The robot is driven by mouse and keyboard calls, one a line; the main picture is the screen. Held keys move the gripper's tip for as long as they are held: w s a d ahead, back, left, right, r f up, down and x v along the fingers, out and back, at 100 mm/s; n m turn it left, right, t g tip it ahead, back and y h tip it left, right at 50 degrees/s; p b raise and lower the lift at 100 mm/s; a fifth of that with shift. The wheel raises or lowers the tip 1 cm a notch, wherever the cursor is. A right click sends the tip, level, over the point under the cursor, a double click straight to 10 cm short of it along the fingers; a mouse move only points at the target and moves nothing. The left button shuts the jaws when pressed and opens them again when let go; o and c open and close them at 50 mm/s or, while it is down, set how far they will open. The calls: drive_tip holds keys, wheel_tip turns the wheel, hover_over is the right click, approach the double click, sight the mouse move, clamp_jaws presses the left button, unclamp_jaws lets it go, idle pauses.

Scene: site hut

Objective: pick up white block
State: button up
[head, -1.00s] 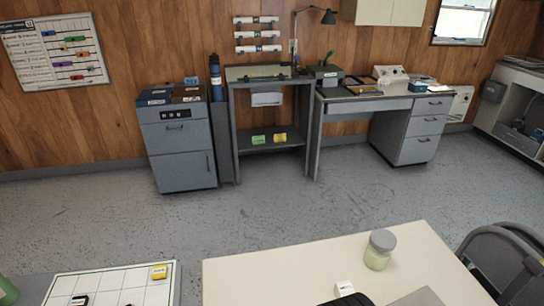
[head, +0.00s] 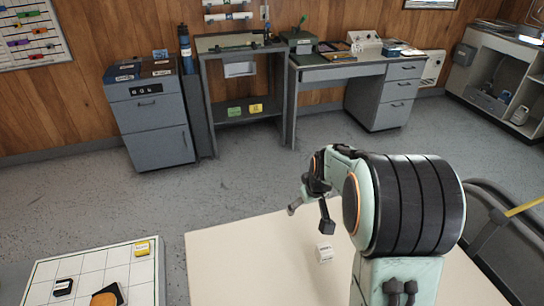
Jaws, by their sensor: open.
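A small white block (head: 324,254) with dark print on its face sits on the cream table (head: 230,262) in the head view. My gripper (head: 310,217) is open and empty, with its fingers spread above the table. In the picture it is just above and slightly left of the block, apart from it. My arm covers the part of the table to the right of the block.
A white gridded board (head: 105,267) at the lower left bears a yellow block (head: 142,248) and a black block (head: 63,287). A dark chair (head: 490,235) stands at the right. The table left of the block is clear.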

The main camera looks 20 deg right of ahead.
sight(326, 249)
drive_tip(key=s+d+f+g, duration=0.1)
drive_tip(key=f, duration=0.3)
drive_tip(key=s+d+f+m+g, duration=0.1)
drive_tip(key=d+f, duration=0.1)
drive_tip(key=f, duration=0.2)
drive_tip(key=s+d+f, duration=0.2)
drive_tip(key=f, duration=0.2)
drive_tip(key=shift+s+d+m+g+y, duration=0.1)
drive_tip(key=shift+d+m+g+y, duration=0.2)
drive_tip(key=shift+m+g, duration=0.1)
drive_tip(key=f, duration=0.4)
drive_tip(key=w+f, duration=0.1)
drive_tip(key=f, duration=0.1)
drive_tip(key=shift+f, duration=0.15)
drive_tip(key=c, duration=1.3)
